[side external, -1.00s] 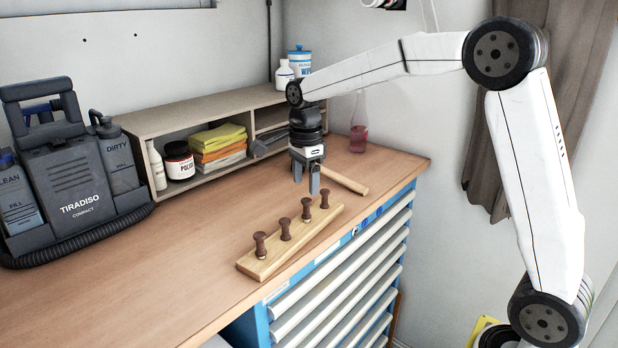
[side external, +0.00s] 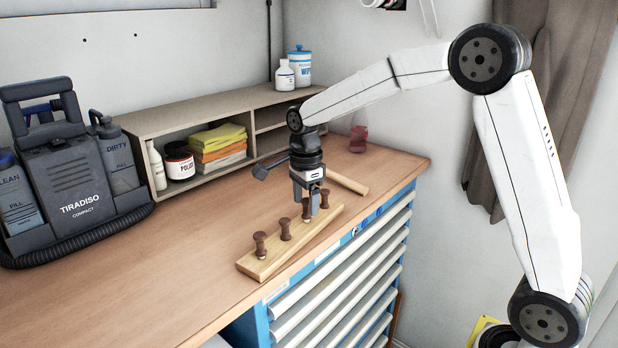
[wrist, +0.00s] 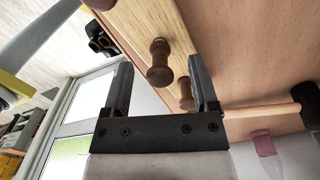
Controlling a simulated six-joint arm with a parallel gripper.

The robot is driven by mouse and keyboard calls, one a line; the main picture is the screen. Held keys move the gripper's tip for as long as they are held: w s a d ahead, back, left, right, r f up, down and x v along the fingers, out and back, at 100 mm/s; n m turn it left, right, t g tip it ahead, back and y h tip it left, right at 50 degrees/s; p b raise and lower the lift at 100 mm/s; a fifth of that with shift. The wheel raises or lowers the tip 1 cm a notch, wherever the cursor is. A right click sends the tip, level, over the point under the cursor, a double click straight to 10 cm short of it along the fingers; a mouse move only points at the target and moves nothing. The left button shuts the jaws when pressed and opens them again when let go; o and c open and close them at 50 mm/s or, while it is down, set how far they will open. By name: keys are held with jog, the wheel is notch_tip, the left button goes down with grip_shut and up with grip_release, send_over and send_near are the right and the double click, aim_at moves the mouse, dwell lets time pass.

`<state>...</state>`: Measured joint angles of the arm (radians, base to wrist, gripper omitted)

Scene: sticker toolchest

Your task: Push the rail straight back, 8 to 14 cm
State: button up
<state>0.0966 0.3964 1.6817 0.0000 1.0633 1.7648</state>
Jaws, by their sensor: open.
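The rail (side external: 290,250) is a pale wooden bar with several dark brown turned pegs, lying along the front of the bench top. My gripper (side external: 307,204) points down over its far half, open. One peg (side external: 306,209) shows between the fingers in the side view; whether they touch it I cannot tell. The end peg (side external: 325,199) is just right of the fingers. In the wrist view, the rail (wrist: 133,14) runs diagonally past my gripper (wrist: 161,82). Two pegs show between the fingers there, the nearer one (wrist: 159,62) larger. The jaws are empty.
A mallet's wooden handle (side external: 347,182) lies behind the rail's far end. A wooden shelf (side external: 132,124) with cloths and jars stands along the wall. A grey cleaning machine (side external: 78,170) is at left. The bench (side external: 180,250) between is clear.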

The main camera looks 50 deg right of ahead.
jog(key=shift+f, duration=1.5)
grip_shut()
dwell(0.4)
